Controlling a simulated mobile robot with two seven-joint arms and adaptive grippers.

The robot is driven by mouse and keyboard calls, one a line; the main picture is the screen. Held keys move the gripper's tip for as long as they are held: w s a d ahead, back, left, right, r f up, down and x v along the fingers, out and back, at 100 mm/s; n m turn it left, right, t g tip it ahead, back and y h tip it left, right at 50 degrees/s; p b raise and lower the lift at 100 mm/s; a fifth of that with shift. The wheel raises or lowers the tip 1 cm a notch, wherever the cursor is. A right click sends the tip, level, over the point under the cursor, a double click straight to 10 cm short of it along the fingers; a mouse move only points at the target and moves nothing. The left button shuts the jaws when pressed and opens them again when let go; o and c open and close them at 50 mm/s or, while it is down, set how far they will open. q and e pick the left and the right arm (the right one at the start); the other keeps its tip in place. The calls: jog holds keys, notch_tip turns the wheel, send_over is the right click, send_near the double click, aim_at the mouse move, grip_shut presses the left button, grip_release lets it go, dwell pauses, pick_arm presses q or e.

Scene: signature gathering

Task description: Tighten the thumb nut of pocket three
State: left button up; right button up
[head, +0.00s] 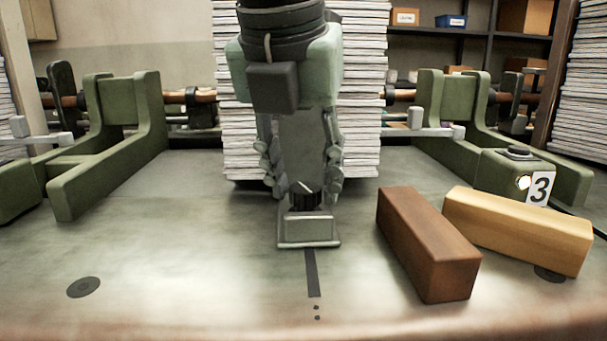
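My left gripper (305,188) points straight down at the middle of the table, its tip at a small black knob (306,200) with a pale line on it. The knob is on top of a grey metal block (309,231). The fingers overlap the knob in this view, so I cannot tell whether they grip it. My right gripper is not in view.
A dark brown bar (428,245) and a light wooden bar (518,229) lie at the front right. Green brackets stand at left (120,140) and right (455,110). A tall paper stack (362,100) rises behind the gripper. The front left of the table (180,240) is clear.

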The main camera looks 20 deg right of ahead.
pick_arm(q)
jog(key=c, duration=0.7)
jog(key=shift+f+m+b, duration=0.15)
jog(key=shift+m+b, duration=0.15)
jog(key=shift+a+m+g+h+b, duration=0.1)
jog(key=shift+m+g+h+b, duration=0.35)
jog(key=shift+m, duration=0.65)
jog(key=shift+w+r+m, duration=0.15)
jog(key=shift+r+m, duration=0.05)
jog(key=shift+m, duration=0.7)
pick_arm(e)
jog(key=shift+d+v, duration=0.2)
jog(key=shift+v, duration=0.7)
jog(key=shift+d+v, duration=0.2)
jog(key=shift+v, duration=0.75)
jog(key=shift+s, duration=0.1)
pick_arm(q)
jog(key=o, duration=1.2)
jog(key=shift+c, duration=0.2)
jog(key=v, duration=1.2)
jog(key=shift+w+a, duration=0.2)
